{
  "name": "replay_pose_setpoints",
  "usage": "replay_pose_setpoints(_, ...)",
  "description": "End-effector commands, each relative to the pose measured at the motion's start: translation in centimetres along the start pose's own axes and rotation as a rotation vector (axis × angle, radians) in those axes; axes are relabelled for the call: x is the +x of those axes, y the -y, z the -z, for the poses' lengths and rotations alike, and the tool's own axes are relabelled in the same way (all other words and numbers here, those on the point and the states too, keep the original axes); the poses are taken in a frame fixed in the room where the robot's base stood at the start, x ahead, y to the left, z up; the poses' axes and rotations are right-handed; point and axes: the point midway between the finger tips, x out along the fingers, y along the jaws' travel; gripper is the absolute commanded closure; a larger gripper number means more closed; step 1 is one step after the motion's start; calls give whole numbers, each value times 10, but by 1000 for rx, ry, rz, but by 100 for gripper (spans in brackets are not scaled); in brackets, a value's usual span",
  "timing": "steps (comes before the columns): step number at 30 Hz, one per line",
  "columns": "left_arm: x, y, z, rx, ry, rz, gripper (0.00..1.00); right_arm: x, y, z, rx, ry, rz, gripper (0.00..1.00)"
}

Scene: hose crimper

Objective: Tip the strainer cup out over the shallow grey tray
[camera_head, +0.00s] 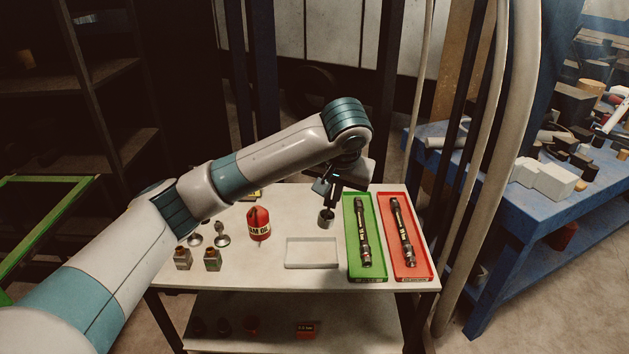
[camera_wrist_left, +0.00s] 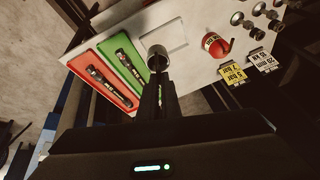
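The strainer cup (camera_head: 326,219) is a small grey metal cup, held upright above the white table, behind and right of the tray's back edge. My left gripper (camera_head: 330,203) points down and is shut on it. In the left wrist view the cup (camera_wrist_left: 157,53) sits at the tips of the closed fingers (camera_wrist_left: 158,75). The shallow grey tray (camera_head: 312,266) lies on the table in front of the cup and looks empty. It also shows in the left wrist view (camera_wrist_left: 184,40), partly hidden by the cup. What is inside the cup cannot be told. My right gripper is not in view.
A green tray (camera_head: 353,273) and a red tray (camera_head: 412,274), each with a dark hose, lie right of the grey tray. A red oil can (camera_head: 259,222) stands left. Small tagged fittings (camera_head: 213,258) stand further left. A blue bench (camera_head: 500,240) is at the right.

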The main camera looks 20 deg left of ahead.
Motion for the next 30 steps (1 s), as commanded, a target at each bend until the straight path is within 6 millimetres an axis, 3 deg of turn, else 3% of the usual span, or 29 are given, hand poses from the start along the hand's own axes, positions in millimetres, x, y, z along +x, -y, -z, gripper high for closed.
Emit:
replay_pose_setpoints(1, -12, 0, 22, -10, 4, 0, 100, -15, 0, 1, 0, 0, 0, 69)
replay_pose_setpoints(3, -15, 1, 46, -20, 7, 5, 100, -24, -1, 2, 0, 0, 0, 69)
replay_pose_setpoints(7, -12, 9, 82, -50, 17, 15, 100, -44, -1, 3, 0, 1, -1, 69)
replay_pose_setpoints(14, 10, 25, 105, -90, 26, 29, 100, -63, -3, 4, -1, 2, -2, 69)
replay_pose_setpoints(15, 17, 32, 109, -103, 32, 36, 100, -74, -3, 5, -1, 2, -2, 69)
replay_pose_setpoints(24, 88, 52, 81, -134, 32, 53, 100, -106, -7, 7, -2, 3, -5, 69)
replay_pose_setpoints(30, 106, 54, 67, -130, 25, 54, 100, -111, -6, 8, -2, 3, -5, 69)
